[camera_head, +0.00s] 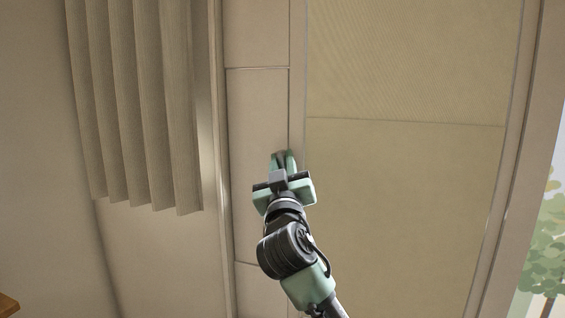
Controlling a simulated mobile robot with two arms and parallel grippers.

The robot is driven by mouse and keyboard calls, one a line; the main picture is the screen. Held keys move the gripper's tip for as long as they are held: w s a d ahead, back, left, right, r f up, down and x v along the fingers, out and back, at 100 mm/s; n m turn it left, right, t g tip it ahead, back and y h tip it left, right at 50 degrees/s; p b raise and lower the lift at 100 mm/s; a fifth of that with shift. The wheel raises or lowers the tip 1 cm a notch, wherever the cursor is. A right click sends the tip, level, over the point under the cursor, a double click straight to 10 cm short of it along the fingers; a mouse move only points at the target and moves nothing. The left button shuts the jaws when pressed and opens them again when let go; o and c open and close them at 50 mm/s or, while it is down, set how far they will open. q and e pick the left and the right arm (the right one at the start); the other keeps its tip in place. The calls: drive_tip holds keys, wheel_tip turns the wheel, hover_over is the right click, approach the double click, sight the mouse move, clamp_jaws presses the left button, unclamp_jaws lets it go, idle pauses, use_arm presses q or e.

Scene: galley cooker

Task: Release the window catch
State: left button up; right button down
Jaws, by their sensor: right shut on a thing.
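My right gripper (284,158) is green and dark grey and reaches up from the bottom of the head view. Its fingertips are at the vertical seam between a narrow beige strip and a wide tan panel (400,190). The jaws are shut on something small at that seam. The gripper body hides it, and I cannot make out the window catch itself. My left gripper is not in view.
A pleated beige curtain (140,105) hangs at the left, clear of the arm. A pale upright frame (500,170) stands at the right, with a tree (550,245) beyond it. A brown wooden edge (8,303) shows at the lower left.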

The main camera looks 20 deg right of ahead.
idle(0.8)
drive_tip(key=m+h+b, duration=0.1)
drive_tip(key=b, duration=0.2)
drive_tip(key=d+m+h+b, duration=0.1)
drive_tip(key=m+b, duration=0.1)
drive_tip(key=s+m+b, duration=0.1)
drive_tip(key=b, duration=0.2)
drive_tip(key=shift+d+f+m+h+b, duration=0.15)
drive_tip(key=shift+m+h+b, duration=0.15)
drive_tip(key=shift+h, duration=0.1)
drive_tip(key=shift+d+r+m+b, duration=0.15)
drive_tip(key=shift+r+m+b, duration=0.15)
drive_tip(key=shift+m, duration=0.1)
drive_tip(key=c, duration=1.3)
unclamp_jaws()
